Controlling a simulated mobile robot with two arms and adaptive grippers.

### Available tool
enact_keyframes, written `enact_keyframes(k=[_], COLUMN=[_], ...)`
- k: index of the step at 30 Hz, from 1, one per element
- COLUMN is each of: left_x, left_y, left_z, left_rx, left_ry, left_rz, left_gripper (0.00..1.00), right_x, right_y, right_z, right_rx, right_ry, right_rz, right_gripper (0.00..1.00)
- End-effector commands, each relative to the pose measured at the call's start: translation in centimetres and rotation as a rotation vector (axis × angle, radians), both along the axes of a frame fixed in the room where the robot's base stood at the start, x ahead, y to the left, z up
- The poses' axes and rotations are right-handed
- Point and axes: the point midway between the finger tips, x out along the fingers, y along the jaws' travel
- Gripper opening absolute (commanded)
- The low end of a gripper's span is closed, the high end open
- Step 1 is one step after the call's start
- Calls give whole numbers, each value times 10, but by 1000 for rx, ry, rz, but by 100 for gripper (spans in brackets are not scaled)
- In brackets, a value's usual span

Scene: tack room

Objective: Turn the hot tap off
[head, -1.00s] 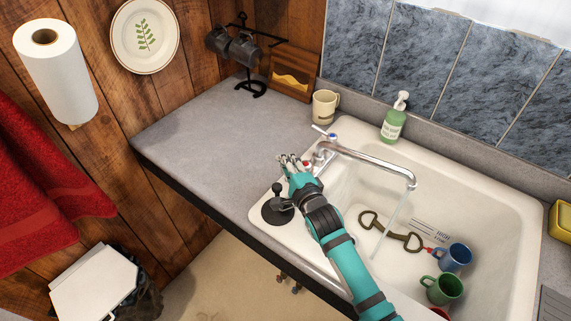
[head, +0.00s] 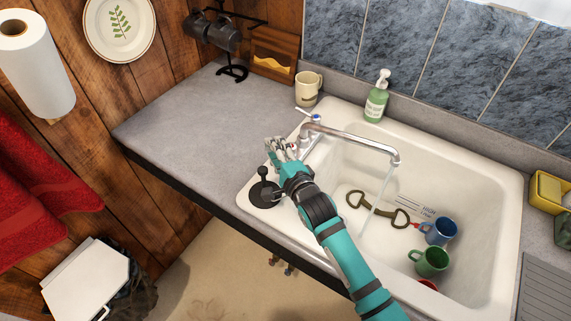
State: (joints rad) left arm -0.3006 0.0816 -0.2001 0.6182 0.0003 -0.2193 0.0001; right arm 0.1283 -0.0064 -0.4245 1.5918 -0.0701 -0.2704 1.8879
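The chrome tap (head: 350,139) arches over the white sink, and a thin stream of water (head: 374,190) runs from its spout. A handle with a blue mark (head: 311,116) stands at the tap's far end. At the near end a small red mark of the hot tap (head: 293,152) shows beside my fingers; the rest of that handle is mostly hidden. My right gripper (head: 281,149) is at this near handle, with its fingers pointing to the back left. I cannot tell whether it touches the handle or how far its fingers are apart. My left gripper is out of view.
A cream mug (head: 308,88) and a green soap bottle (head: 376,98) stand behind the tap. Blue (head: 438,231) and green (head: 430,262) mugs lie in the sink.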

Motion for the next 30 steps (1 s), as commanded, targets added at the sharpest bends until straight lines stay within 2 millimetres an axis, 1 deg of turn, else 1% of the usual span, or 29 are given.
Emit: enact_keyframes(k=[1, 6, 9, 13, 18, 26, 28, 29, 30], left_x=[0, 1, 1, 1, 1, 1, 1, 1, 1], left_y=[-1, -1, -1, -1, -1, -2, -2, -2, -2], left_z=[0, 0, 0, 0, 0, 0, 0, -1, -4], left_rx=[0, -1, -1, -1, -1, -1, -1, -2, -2], left_ry=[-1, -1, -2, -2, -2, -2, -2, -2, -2], left_rz=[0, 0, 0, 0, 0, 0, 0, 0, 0], left_gripper=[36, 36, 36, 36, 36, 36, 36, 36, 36], right_x=[-11, -45, -63, -80, -89, -90, -90, -89, -88], right_y=[-5, -19, -27, -34, -38, -38, -41, -44, -53], right_z=[0, 5, 7, 10, 12, 12, 12, 11, 10], right_rx=[-1, 0, -1, -2, -3, -2, -11, -25, -62], right_ry=[2, 2, 3, 3, 1, 0, -6, -16, -42], right_rz=[-2, -1, -1, -1, 0, -1, -4, -7, -18], right_gripper=[36, 36, 36, 36, 36, 36, 27, 23, 17])
